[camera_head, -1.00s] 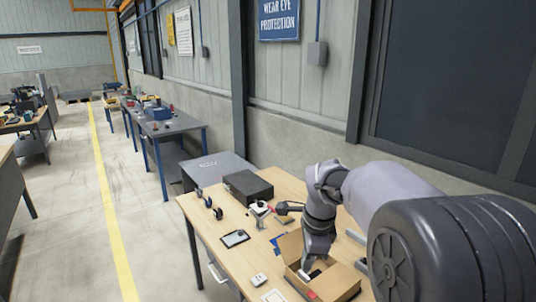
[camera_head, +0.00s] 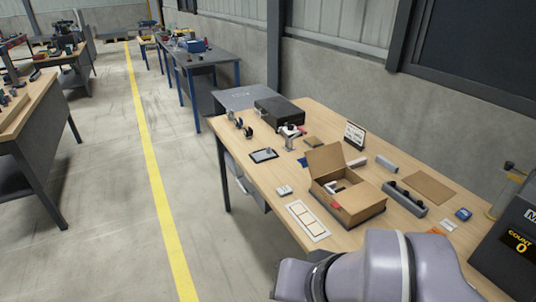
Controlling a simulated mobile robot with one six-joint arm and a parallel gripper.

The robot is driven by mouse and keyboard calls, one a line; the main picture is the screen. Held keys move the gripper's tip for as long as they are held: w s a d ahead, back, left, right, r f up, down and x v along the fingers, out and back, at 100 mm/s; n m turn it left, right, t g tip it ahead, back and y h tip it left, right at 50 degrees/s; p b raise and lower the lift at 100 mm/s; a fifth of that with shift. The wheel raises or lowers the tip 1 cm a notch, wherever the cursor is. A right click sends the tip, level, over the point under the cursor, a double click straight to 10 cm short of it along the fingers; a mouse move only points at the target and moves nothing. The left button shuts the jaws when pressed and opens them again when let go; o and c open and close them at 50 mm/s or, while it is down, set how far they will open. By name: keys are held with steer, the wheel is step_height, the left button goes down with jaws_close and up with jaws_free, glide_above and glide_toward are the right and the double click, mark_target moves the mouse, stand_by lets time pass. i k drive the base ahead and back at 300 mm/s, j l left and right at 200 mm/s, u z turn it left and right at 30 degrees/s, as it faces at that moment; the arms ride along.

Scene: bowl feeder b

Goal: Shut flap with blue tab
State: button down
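An open cardboard box (camera_head: 362,214) stands on the wooden workbench, right of centre. One flap (camera_head: 325,158) stands up at its back left. Another flap (camera_head: 360,196) lies nearly level over the right part of the opening. A small white and dark item (camera_head: 335,186) shows inside. A small blue patch (camera_head: 303,161) shows just left of the raised flap; I cannot tell whether it is a tab on the flap or a separate thing on the bench. My gripper is out of view; only grey links of my arm show at the bottom, in front of the bench.
Around the box on the bench (camera_head: 262,192) are a white card strip (camera_head: 307,220), a tablet (camera_head: 264,155), a black case (camera_head: 279,111), a grey holder (camera_head: 404,198) and a counter unit (camera_head: 511,247). The aisle floor on the left is clear.

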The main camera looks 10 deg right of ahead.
mark_target(320, 161)
steer(key=i+j+u, duration=0.3)
steer(key=i, duration=0.75)
steer(key=i+u, duration=0.25)
steer(key=i, duration=0.8)
steer(key=i+j+z, duration=0.1)
steer(key=i+z, duration=0.3)
steer(key=i+j+z, duration=0.25)
steer(key=i+z, duration=0.15)
steer(key=i+j+z, duration=1.05)
steer(key=j+z, duration=0.2)
steer(key=j, duration=0.15)
steer(key=z, duration=2.5)
steer(key=i+l+u, duration=0.1)
steer(key=l, duration=0.15)
steer(key=i+l+u, duration=0.1)
steer(key=l, duration=0.2)
steer(key=i+l+u, duration=0.1)
steer(key=l, duration=0.2)
